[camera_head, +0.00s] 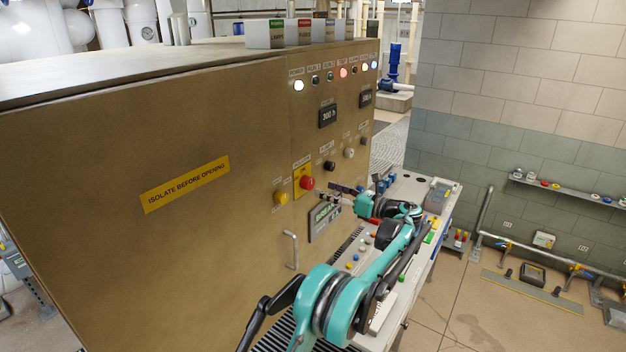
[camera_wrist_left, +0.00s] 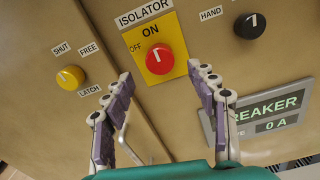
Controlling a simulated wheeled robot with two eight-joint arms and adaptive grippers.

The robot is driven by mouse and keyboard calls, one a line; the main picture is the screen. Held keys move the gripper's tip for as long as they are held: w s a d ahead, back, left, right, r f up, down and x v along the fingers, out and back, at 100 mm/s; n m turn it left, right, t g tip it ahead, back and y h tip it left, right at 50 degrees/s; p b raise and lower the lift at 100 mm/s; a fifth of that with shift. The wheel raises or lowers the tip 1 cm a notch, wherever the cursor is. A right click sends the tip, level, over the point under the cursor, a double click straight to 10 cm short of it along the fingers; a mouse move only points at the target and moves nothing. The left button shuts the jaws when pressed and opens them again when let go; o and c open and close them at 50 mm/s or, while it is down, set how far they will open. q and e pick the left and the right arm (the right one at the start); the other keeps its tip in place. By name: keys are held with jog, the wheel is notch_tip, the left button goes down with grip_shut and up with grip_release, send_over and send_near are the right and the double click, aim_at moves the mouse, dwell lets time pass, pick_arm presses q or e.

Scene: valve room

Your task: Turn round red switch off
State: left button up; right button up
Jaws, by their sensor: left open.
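The round red switch (camera_head: 307,183) sits on a yellow plate on the brown cabinet's front. In the left wrist view the red switch (camera_wrist_left: 159,60) is under the ISOLATOR label, with ON printed above it and OFF to its left. Its small white mark points up, towards ON. My left gripper (camera_head: 343,190) is just right of the switch in the head view. In the left wrist view its open fingers (camera_wrist_left: 160,76) straddle the line to the switch, with the tips short of it and nothing held. My right gripper is not in view.
A yellow knob (camera_wrist_left: 70,78) is left of the switch, and a black knob (camera_wrist_left: 250,25) is to its upper right. A BREAKER display (camera_wrist_left: 270,118) is at lower right. A metal handle (camera_head: 291,249) juts from the cabinet door. A cluttered bench (camera_head: 440,192) stands behind my arm.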

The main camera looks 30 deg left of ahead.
aim_at(312, 185)
pick_arm(q)
jog(key=a+p, duration=0.1)
jog(key=a, duration=0.5)
jog(key=shift+w+a, duration=0.1)
jog(key=shift+w, duration=0.1)
jog(key=c, duration=1.2)
